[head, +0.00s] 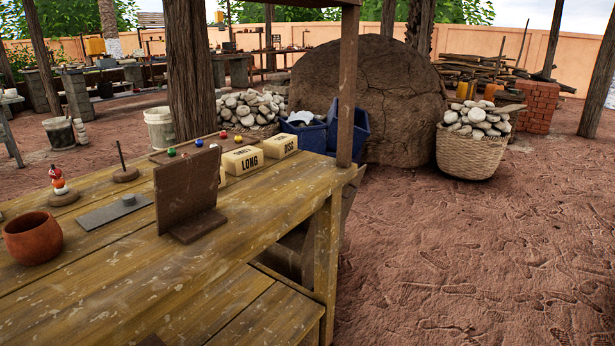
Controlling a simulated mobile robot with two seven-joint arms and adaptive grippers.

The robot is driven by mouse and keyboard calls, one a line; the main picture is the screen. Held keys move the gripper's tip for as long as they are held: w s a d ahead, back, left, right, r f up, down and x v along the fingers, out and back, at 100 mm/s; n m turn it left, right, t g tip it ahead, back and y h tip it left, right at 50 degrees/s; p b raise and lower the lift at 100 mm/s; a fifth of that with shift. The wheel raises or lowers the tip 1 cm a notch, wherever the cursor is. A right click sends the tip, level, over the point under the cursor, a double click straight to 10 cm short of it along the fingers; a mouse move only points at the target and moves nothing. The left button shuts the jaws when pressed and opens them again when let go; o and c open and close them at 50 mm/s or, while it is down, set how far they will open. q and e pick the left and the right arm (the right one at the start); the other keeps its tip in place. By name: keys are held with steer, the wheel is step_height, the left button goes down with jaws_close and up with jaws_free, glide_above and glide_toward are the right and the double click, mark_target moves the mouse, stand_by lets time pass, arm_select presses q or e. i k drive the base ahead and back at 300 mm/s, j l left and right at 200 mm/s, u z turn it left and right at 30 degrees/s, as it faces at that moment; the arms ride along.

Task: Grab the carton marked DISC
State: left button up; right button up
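The carton marked DISC (280,146) is a small pale yellow box on the far right part of the wooden table. Its black lettering faces me. Beside it on the left stands a similar carton marked LONG (243,160). A third pale carton (222,176) is mostly hidden behind the brown upright board (188,188). Neither of my grippers shows in the head view.
The wooden table (270,215) also bears a clay pot (32,238), a grey plate (115,212), a spindle (125,172) and small coloured balls. A wooden post (347,85) rises at its right corner. Open dirt floor (470,250) lies to the right.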

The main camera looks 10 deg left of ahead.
mark_target(279, 146)
steer(key=i+l+u, duration=0.15)
steer(key=u, duration=0.9)
steer(key=l+u, duration=0.4)
steer(key=l, duration=0.15)
steer(key=l+u, duration=0.35)
steer(key=l, duration=0.2)
steer(key=l+u, duration=0.15)
steer(key=l, duration=0.4)
steer(key=k+l+u, duration=0.15)
steer(key=l, duration=0.45)
